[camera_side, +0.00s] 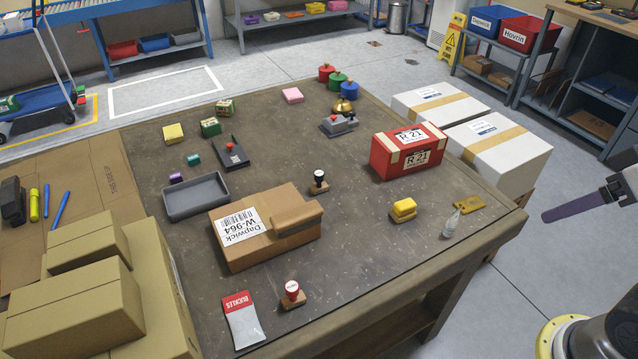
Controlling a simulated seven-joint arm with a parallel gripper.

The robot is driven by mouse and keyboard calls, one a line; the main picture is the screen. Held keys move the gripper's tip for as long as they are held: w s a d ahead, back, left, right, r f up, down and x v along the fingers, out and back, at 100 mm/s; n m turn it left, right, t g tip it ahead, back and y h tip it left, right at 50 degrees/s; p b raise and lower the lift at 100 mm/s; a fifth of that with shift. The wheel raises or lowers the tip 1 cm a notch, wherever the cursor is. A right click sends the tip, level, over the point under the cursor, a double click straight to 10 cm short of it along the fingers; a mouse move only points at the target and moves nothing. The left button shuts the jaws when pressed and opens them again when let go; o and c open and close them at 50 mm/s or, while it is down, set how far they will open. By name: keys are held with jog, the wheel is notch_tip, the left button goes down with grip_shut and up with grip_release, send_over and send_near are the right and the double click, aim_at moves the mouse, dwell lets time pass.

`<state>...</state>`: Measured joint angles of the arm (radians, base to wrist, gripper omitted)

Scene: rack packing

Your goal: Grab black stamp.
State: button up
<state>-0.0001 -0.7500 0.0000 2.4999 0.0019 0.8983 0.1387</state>
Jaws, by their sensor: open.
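A black stamp (319,179) stands upright near the middle of the dark work table (400,260). It has a black knob handle and a brown base. It is just behind the right rear corner of a cardboard box labelled Dapwick W-964 (262,249), with nothing on top of it. My gripper (590,204) is partly in view at the right edge, off the table's right side and far from the stamp. It is open and holds nothing that I can see; one dark finger shows, and the rest is cut off by the frame.
An empty grey tray (196,196) lies left. The table's right front is largely clear.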

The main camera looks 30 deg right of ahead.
jog(key=w+a+r+m+t+y, duration=0.1)
jog(key=w+a+r+m, duration=0.1)
jog(key=w+r+m, duration=0.55)
jog(key=w+a+r+m+t+y, duration=0.1)
jog(key=w+r+m, duration=0.3)
jog(key=w+m, duration=0.55)
jog(key=m+g+y, duration=0.1)
jog(key=m+g, duration=0.3)
jog(key=m, duration=0.5)
send_over(320, 173)
jog(key=s+d, duration=0.2)
notch_tip(320, 173, down, 31)
jog(key=shift+f, duration=0.1)
jog(key=shift+a+x, duration=0.15)
jog(key=shift+x, duration=1.45)
jog(key=shift+a+x, duration=0.15)
jog(key=shift+x, duration=1.4)
jog(key=shift+w, duration=0.15)
